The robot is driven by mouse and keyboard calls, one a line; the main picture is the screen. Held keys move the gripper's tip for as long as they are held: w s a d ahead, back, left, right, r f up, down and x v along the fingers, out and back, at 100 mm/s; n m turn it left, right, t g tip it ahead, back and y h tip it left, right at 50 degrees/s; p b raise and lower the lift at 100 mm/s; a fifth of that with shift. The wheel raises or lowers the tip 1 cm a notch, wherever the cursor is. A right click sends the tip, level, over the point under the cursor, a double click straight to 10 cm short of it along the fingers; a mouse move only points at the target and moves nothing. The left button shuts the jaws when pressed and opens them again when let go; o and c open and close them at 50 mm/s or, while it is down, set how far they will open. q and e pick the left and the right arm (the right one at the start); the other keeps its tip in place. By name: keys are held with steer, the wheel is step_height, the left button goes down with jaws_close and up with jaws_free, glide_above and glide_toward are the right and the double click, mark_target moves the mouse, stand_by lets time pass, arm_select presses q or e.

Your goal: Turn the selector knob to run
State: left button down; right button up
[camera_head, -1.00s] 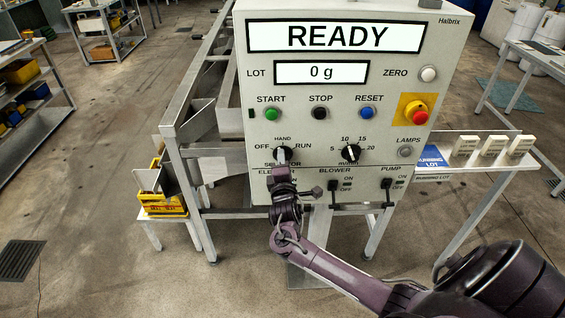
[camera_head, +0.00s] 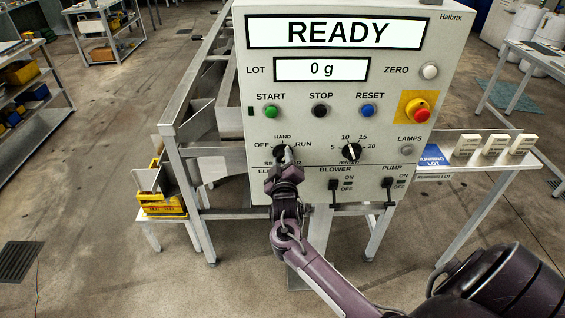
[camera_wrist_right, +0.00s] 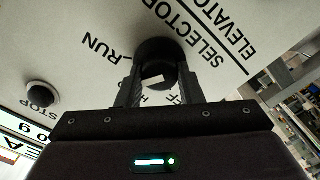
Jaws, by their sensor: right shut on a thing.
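The black selector knob (camera_head: 281,151) is on the grey control panel (camera_head: 440,60), with OFF at its left, HAND above and RUN at its right. My right gripper (camera_head: 285,160) is at the knob and hides part of it. In the right wrist view, the fingers of my right gripper (camera_wrist_right: 158,82) are shut on the selector knob (camera_wrist_right: 156,52), one on each side. A white mark shows on the knob between the fingers, but the fingers hide parts of the labels and I cannot tell its exact setting. My left gripper is not in view.
A second knob (camera_head: 351,151) and the blower switch (camera_head: 334,187) are close to the right of my gripper. START (camera_head: 271,112), STOP (camera_head: 320,111) and RESET buttons sit above. A red emergency button (camera_head: 420,112) is farther right. The display reads READY.

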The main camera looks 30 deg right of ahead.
steer(key=m+b, duration=0.1)
steer(key=m, duration=0.4)
steer(key=shift+f+m, duration=0.15)
steer(key=shift+m, duration=0.25)
stand_by(0.4)
steer(key=o, duration=1)
steer(key=shift+c, duration=0.2)
steer(key=shift+s+b, duration=0.1)
steer(key=shift+b, duration=0.2)
steer(key=shift+s+a, duration=0.2)
steer(key=shift+s, duration=0.1)
steer(key=b+v, duration=0.1)
steer(key=v, duration=0.6)
steer(key=shift+b, duration=0.4)
